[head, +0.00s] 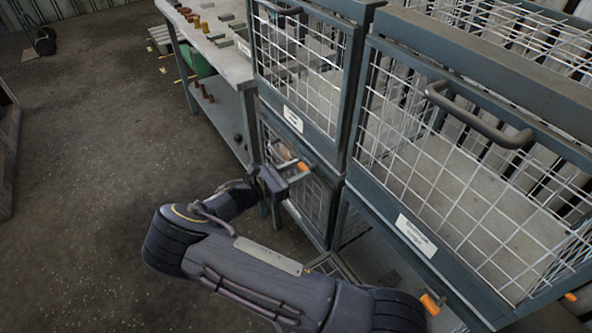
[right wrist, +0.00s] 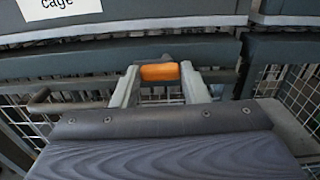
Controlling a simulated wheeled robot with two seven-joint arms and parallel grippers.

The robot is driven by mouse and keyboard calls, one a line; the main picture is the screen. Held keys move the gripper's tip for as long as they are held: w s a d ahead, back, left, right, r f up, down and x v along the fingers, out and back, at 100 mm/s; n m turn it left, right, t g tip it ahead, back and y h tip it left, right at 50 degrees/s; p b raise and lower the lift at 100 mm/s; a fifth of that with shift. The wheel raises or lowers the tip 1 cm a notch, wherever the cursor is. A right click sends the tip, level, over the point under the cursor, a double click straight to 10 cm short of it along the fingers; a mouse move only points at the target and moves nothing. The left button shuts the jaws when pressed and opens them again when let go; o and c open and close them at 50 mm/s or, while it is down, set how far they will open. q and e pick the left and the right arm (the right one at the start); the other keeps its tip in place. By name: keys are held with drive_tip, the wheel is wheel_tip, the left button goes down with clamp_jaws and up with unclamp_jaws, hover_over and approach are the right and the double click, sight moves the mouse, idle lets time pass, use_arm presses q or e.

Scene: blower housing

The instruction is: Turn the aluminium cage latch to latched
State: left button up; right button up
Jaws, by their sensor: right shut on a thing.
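My right gripper (head: 287,174) reaches the latch with the orange grip (head: 303,167) at the lower edge of the smaller mesh cage (head: 297,62). In the right wrist view the two fingers of my right gripper (right wrist: 160,84) stand on either side of the orange grip (right wrist: 160,72), shut on it. The grip lies level across the picture there. A white label (right wrist: 58,8) above it ends in "cage"; its first word is cut off. Whether the latch is latched cannot be told. My left gripper is not in view.
A larger mesh cage (head: 470,170) with a grey handle (head: 478,115) stands at right, with another orange latch grip (head: 430,304) below its label. A workbench (head: 232,66) with small parts stands at the back. The floor (head: 90,190) at left is largely clear.

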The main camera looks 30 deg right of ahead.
drive_tip(key=n+p, duration=0.1)
drive_tip(key=n, duration=0.2)
drive_tip(key=shift+p, duration=0.4)
drive_tip(key=n, duration=0.2)
drive_tip(key=n+p, duration=0.1)
drive_tip(key=n, duration=0.1)
drive_tip(key=shift+f+n, duration=0.2)
drive_tip(key=shift+n, duration=0.2)
drive_tip(key=n, duration=0.3)
drive_tip(key=n+p, duration=0.1)
drive_tip(key=n, duration=0.2)
drive_tip(key=n+p, duration=0.1)
drive_tip(key=n, duration=0.2)
drive_tip(key=shift+s+f+n, duration=0.25)
drive_tip(key=shift+s+n, duration=0.1)
drive_tip(key=shift+n, duration=0.05)
drive_tip(key=o, duration=1)
